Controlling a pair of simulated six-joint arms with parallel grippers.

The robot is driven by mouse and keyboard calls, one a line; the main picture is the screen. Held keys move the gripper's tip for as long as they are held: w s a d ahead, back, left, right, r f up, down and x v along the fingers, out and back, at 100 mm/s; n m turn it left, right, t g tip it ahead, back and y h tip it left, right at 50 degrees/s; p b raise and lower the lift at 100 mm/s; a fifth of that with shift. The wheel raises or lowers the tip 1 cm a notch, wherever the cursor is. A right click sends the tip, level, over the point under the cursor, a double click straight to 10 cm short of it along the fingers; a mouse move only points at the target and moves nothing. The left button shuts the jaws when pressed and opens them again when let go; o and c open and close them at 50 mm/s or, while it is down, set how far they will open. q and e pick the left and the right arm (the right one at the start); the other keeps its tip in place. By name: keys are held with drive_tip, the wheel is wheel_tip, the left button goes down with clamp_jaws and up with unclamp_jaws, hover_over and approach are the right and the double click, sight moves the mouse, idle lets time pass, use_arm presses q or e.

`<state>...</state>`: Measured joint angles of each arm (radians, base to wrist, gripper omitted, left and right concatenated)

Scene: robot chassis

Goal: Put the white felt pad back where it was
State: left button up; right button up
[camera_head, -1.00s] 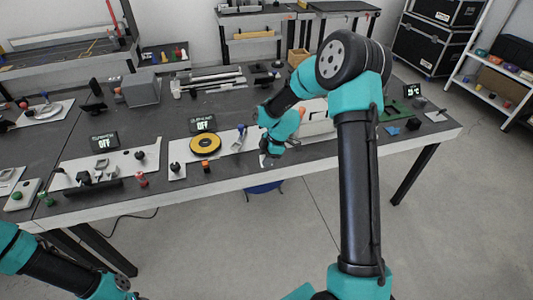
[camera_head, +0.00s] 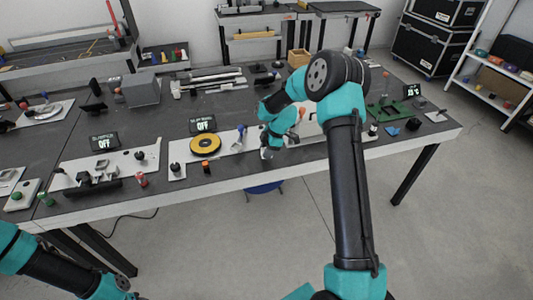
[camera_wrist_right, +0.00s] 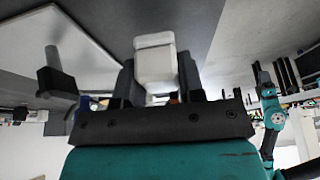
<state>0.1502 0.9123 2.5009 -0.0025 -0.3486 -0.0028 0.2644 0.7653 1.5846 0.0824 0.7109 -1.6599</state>
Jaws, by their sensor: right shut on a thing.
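My right gripper (camera_wrist_right: 156,82) is shut on a small white block with rounded edges (camera_wrist_right: 154,60), which looks to be the white felt pad. The pad sticks out beyond the fingers in the right wrist view. In the head view my right gripper (camera_head: 267,152) is over the front edge of the bench, right of the yellow disc. The pad shows there only as a small pale spot at the fingertips, partly hidden. My left arm enters at the lower left of the head view, and its gripper is not clearly seen.
A yellow disc (camera_head: 205,144) sits on a white plate left of the right gripper, with a blue-handled piece (camera_head: 240,133) beside it. A display reading OFF (camera_head: 203,124) stands behind.

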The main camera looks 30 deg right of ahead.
drive_tip(key=shift+f, duration=0.75)
drive_tip(key=shift+f, duration=0.1)
drive_tip(key=o, duration=0.9)
drive_tip(key=v, duration=1.2)
drive_tip(key=shift+s+d, duration=0.1)
